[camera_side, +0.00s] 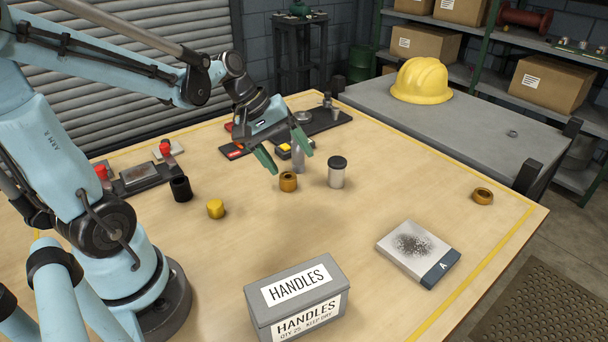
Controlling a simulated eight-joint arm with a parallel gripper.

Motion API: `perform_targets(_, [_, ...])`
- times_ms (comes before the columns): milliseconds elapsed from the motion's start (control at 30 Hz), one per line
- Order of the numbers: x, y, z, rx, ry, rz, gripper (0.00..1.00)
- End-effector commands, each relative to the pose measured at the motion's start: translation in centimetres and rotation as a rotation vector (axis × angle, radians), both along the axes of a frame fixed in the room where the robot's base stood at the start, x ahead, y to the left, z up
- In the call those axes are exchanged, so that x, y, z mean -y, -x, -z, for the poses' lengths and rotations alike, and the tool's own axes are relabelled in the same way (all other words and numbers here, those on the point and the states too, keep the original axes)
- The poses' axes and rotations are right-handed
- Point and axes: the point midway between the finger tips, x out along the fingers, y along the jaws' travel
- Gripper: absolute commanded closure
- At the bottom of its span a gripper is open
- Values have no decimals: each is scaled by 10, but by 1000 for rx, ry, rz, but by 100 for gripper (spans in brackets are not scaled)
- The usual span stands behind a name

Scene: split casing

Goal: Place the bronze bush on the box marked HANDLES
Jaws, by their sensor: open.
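A bronze bush (288,183), a short brown ring, stands on the wooden table just below my gripper (291,163). A similar bronze-coloured bush (483,196) lies near the table's right edge. The grey box marked HANDLES (255,309) stands at the front of the table, with a closed, labelled top that is bare. My gripper is open, with its green fingers spread and pointing down. Nothing is held between them. Whether the fingers straddle the near bush or hang behind it, I cannot tell.
A yellow cylinder (215,209) and a black cup (181,188) stand left. A flat box marked A (418,253) lies right. The table between bush and HANDLES box is clear.

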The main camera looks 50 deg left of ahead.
Motion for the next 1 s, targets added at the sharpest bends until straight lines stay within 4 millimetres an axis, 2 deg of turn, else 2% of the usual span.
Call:
perform_targets(33, [-11,-6,3,-27,72,-76,27])
perform_targets(200, [-41,-17,15,-123,332,-302,27])
perform_targets(367, [-73,-21,29,-205,572,-483,27])
perform_targets(533, [-108,-14,45,-284,817,-633,27])
perform_targets(700, [-138,1,61,-352,1022,-731,27])
perform_targets(867, [-152,14,70,-390,1135,-772,27])
perform_targets(1000, [-152,16,75,-405,1167,-780,27])
